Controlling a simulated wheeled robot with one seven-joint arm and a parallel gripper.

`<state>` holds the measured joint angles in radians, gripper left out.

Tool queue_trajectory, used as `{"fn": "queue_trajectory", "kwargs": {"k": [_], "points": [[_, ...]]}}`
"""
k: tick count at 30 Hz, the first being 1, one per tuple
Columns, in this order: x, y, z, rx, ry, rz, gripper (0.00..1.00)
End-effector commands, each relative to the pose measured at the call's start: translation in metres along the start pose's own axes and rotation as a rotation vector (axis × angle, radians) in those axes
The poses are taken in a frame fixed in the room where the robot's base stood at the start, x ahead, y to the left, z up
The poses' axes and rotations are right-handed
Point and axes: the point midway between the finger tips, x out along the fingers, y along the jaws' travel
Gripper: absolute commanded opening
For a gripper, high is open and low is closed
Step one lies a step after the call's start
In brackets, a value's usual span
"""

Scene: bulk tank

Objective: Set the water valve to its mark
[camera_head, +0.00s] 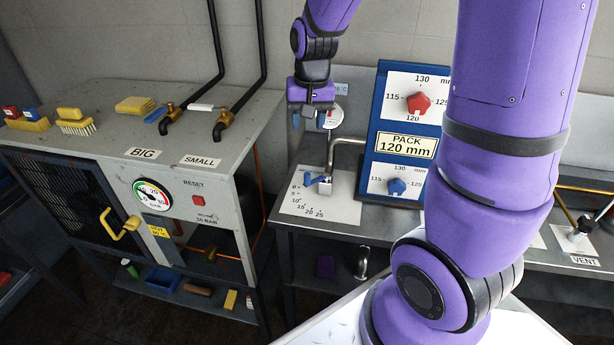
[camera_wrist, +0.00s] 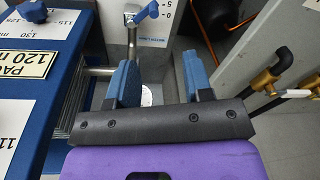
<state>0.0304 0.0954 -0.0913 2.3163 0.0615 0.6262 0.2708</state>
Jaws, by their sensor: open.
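The water valve appears to be the small grey tap body (camera_head: 325,187) with a blue lever handle (camera_head: 314,181), on a white plate with a number scale (camera_head: 338,207) running from 0 to 25. The lever points left, toward the low numbers; its exact reading is too small to tell. The lever also shows at the top of the wrist view (camera_wrist: 147,11). My gripper (camera_head: 308,121) hangs above and behind the tap, apart from it. In the wrist view my gripper (camera_wrist: 160,72) has its two blue fingers spread, with nothing between them.
A bent metal pipe (camera_head: 345,141) rises behind the tap. A blue board (camera_head: 379,140) with a red knob (camera_head: 418,103) and a blue knob (camera_head: 396,187) stands to the right. A grey cabinet (camera_head: 110,165) with brass taps and black pipes is at left.

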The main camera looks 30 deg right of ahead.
Motion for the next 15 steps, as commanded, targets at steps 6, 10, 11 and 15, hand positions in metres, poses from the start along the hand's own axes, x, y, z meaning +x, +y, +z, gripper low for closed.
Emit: {"fn": "queue_trajectory", "kwargs": {"k": [6, 10, 11, 15], "points": [[0.060, 0.005, -0.022, 0.084, -0.062, 0.041, 0.46], [0.082, 0.008, -0.028, 0.114, -0.078, 0.056, 0.46], [0.085, 0.008, -0.029, 0.119, -0.081, 0.059, 0.46], [0.095, 0.010, -0.031, 0.132, -0.088, 0.065, 0.46]]}}
